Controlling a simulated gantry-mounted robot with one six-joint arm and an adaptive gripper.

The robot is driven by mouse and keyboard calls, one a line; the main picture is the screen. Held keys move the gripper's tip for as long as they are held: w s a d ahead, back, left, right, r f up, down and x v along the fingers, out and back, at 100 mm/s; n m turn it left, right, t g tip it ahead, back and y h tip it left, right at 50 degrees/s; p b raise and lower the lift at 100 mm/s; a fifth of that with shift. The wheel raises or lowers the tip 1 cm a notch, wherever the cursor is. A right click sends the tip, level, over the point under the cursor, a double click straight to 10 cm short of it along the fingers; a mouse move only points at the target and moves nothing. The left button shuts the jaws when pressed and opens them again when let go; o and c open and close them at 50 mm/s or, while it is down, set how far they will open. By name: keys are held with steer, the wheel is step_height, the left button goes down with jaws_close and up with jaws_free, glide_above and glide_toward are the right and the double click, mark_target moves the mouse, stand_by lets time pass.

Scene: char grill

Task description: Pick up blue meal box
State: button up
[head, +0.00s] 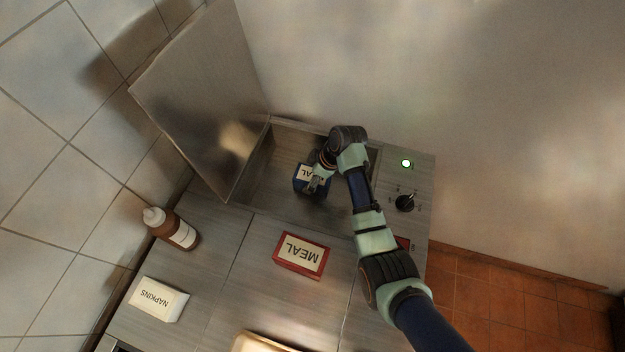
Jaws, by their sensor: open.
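The blue meal box (299,185) sits inside the open metal compartment (262,190), with part of its white label showing. My gripper (315,184) is open and reaches down at the box's right side, overlapping it in the picture. I cannot tell whether the fingers touch the box or straddle it. The gripper and wrist hide part of the box.
The compartment's raised lid (195,95) stands on the left. A red meal box (301,255), a white napkins box (157,299) and a brown bottle (173,229) stand on the counter in front. A knob (405,203) and green light (406,163) are at right.

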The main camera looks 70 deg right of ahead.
steer(key=shift+f, duration=0.25)
stand_by(0.4)
steer(key=c, duration=1.6)
step_height(320, 180, up, 21)
steer(key=p, duration=0.4)
steer(key=shift+f, duration=0.15)
steer(key=shift+c, duration=0.2)
